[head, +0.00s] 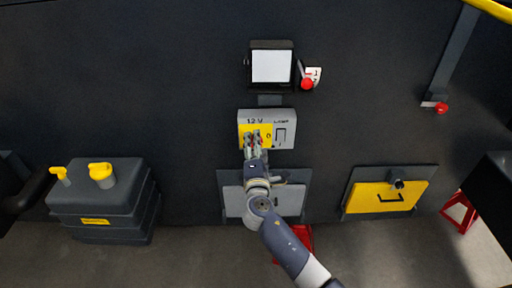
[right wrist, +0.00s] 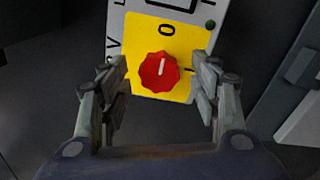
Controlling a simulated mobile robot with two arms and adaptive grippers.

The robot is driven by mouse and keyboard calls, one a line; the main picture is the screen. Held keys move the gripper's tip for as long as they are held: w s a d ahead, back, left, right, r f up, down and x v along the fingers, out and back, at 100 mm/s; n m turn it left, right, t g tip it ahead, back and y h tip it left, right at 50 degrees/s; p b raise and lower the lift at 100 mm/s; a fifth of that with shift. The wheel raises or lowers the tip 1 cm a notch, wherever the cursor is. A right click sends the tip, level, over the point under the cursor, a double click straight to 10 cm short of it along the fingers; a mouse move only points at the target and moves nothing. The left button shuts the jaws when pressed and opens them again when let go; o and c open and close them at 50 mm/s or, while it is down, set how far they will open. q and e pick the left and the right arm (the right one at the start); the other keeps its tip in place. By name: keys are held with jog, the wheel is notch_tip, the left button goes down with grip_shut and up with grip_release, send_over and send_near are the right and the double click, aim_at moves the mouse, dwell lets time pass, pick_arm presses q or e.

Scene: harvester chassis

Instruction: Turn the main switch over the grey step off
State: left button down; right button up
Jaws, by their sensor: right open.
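The main switch is a red knob (right wrist: 159,72) on a yellow plate (right wrist: 150,38) of a light grey 12 V panel (head: 284,133), above the grey step (head: 234,201). The knob's short white line runs nearly upright in the right wrist view, roughly toward the O mark; another mark, I, is to the knob's right. My right gripper (right wrist: 161,100) is open and empty, a finger on each side of the knob with visible gaps. In the head view the right gripper (head: 253,137) covers much of the yellow plate. My left gripper is out of view.
Above the panel is a screen (head: 271,66) with a red-knobbed lever (head: 307,83) beside it. A yellow flap (head: 380,196) is at right, near another red-knobbed lever (head: 441,107). A dark tank with yellow caps (head: 101,172) stands at left. The wall around the panel is mostly clear.

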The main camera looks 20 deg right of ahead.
jog(key=shift+s, duration=0.1)
jog(key=v, duration=1.2)
jog(key=s+d+f+m+g+y+b, duration=0.15)
jog(key=s+f+g, duration=0.45)
jog(key=f, duration=1.4)
jog(key=s+f+m+g+y+b, duration=0.2)
jog(key=s+f, duration=0.5)
jog(key=f, duration=1.3)
jog(key=s+d+f+m+g, duration=0.2)
jog(key=s+f+m, duration=0.2)
jog(key=s, duration=0.7)
jog(key=s+d+f+m+g+y, duration=0.1)
jog(key=s+d+f+m+g, duration=0.1)
jog(key=s+f, duration=0.7)
jog(key=s+d+f+m+g, duration=0.1)
jog(key=s+f+m+g, duration=0.3)
jog(key=s, duration=1)
notch_tip(320, 180, down, 3)
jog(key=shift+s+d+r+m, duration=0.15)
jog(key=shift+d+m, duration=0.25)
jog(key=shift+m, duration=0.65)
